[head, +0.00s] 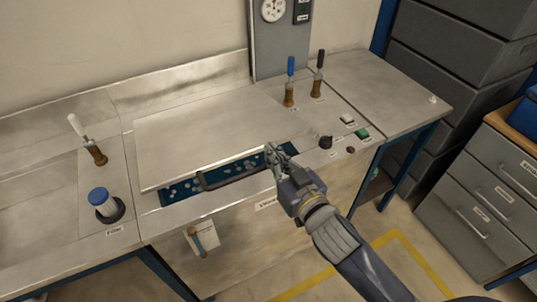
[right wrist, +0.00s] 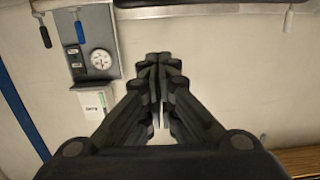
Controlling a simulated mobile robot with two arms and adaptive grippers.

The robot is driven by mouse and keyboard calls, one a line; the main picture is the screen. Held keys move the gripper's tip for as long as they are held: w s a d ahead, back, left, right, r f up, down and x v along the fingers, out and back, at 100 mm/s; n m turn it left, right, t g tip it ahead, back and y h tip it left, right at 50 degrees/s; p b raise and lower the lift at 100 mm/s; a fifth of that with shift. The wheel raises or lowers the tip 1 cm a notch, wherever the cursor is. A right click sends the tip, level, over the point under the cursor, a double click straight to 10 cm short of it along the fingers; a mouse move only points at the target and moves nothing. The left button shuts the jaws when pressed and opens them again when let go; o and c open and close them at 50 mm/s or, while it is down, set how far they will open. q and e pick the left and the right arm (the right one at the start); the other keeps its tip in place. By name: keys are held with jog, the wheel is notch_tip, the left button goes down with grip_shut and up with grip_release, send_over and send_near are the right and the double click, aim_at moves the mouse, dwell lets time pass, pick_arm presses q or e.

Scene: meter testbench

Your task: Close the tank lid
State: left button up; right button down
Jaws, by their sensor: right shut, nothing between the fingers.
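The tank lid (head: 210,135) is a broad flat metal panel in the middle of the bench in the head view. Its front edge stands over the tank (head: 180,191), and a blue strip of the tank interior shows below and in front of that edge. A dark bar (head: 235,174) runs along this strip. My right gripper (head: 272,156) is shut and empty at the right end of the strip, close to the lid's front right corner. I cannot tell whether it touches the lid. The right wrist view shows the closed fingers (right wrist: 160,65). My left gripper is not in view.
Blue and black levers (head: 290,80) stand behind the lid's right side, below a gauge panel (head: 280,40). A black knob (head: 326,142) and buttons are right of my gripper. A white lever (head: 85,140) and a blue-capped filter (head: 104,202) stand at left.

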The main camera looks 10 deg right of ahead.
jog(key=x, duration=0.3)
jog(key=p+x, duration=0.1)
jog(key=shift+w+a+f, duration=0.1)
jog(key=shift+f, duration=0.2)
jog(key=shift+s+d+f, duration=0.1)
jog(key=shift+s+f, duration=0.15)
jog(key=shift+f, duration=0.3)
jog(key=shift+s+d+f, duration=0.1)
jog(key=shift+s+f, duration=0.2)
jog(key=shift+f, duration=0.25)
jog(key=shift+s+d+f, duration=0.1)
jog(key=shift+s+f, duration=0.25)
jog(key=shift+f, duration=0.15)
